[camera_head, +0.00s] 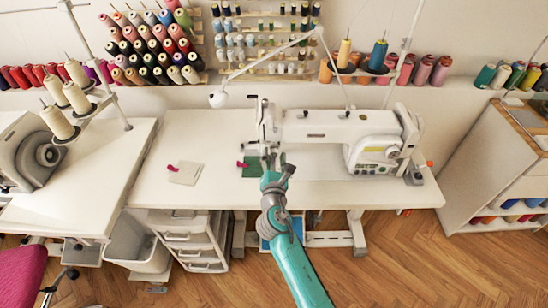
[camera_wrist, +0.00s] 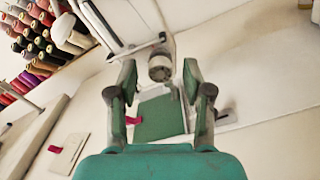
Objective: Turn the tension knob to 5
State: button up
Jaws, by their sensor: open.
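The white sewing machine (camera_head: 325,126) stands on a white table, with its needle head at its left end. In the wrist view a round grey-white knob (camera_wrist: 160,69) sits on the machine head, probably the tension knob; its dial numbers are too small to read. In the head view I cannot make out the knob. My gripper (camera_head: 272,154) is in front of the machine head. In the wrist view my gripper (camera_wrist: 159,80) is open, with one finger on each side of the knob in the picture. It appears apart from the knob and empty.
Green fabric (camera_wrist: 160,117) lies below the machine head with a pink item at its edge. A pale fabric square (camera_head: 186,173) lies on the table's left. A thin lamp arm (camera_head: 265,68) crosses above the machine. Thread racks (camera_head: 268,77) line the wall.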

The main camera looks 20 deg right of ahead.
jog(key=shift+s, duration=0.1)
jog(key=v, duration=1.2)
jog(key=s+d+f+m+g+y, duration=0.1)
jog(key=s+f+m+y, duration=0.3)
jog(key=s, duration=0.6)
jog(key=s+d+f+m+g+y, duration=0.1)
jog(key=s+f+m, duration=0.5)
jog(key=s, duration=0.5)
jog(key=s+d+r+m, duration=0.1)
jog(key=s+r+m, duration=0.4)
jog(key=s+m, duration=0.3)
jog(key=s+r+m, duration=0.6)
jog(key=s+m, duration=0.3)
jog(key=s, duration=0.3)
jog(key=shift+s+d+r+y, duration=0.2)
jog(key=shift+s+d+y, duration=0.1)
jog(key=shift+s+d, duration=0.1)
jog(key=shift+c, duration=0.4)
